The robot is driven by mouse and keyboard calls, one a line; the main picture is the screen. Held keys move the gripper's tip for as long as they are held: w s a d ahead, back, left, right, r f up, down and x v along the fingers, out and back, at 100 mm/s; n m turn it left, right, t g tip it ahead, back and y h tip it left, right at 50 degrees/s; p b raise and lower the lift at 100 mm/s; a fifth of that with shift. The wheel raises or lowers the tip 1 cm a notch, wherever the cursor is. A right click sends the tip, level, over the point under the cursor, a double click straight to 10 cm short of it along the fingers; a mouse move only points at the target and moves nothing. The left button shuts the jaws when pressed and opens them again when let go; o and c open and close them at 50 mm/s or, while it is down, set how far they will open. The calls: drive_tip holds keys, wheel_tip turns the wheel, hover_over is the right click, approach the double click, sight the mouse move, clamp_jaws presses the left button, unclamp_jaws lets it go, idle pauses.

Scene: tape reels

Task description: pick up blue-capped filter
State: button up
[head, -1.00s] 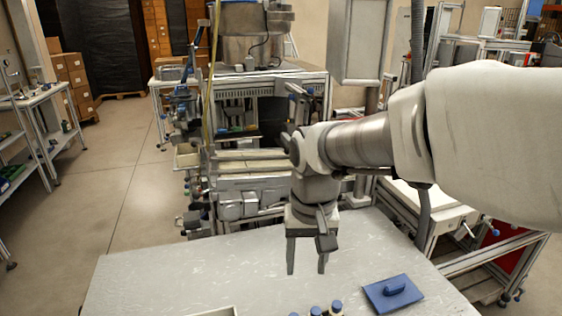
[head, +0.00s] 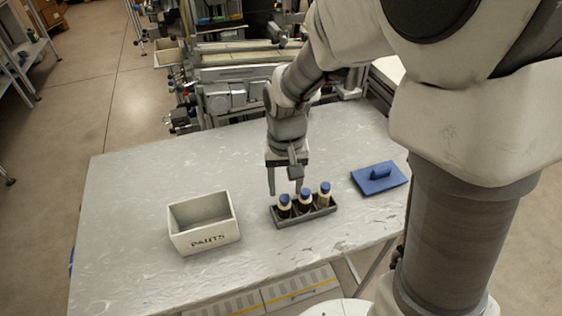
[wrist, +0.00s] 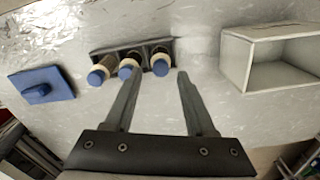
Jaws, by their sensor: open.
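Three blue-capped filters stand upright in a dark rack (head: 291,222) on the table: a left one (head: 284,207), a middle one (head: 305,202) and a right one (head: 324,195). They have cream and dark bodies under the caps. My gripper (head: 285,192) is open and empty, pointing down just behind and above the rack. In the wrist view the fingers (wrist: 157,78) reach toward the filters, with the middle cap (wrist: 127,71) and one end cap (wrist: 160,67) nearest the fingertips. I cannot tell the exact height gap.
A white open box marked PARTS (head: 205,238) stands left of the rack and appears empty. A blue flat block with a handle (head: 379,178) lies to the right. The grey table (head: 130,200) is otherwise clear, with its front edge near the rack.

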sight(285, 198)
wheel_tip(285, 198, down, 5)
drive_tip(key=shift+f+b, duration=0.15)
drive_tip(key=shift+b, duration=0.3)
clamp_jaws()
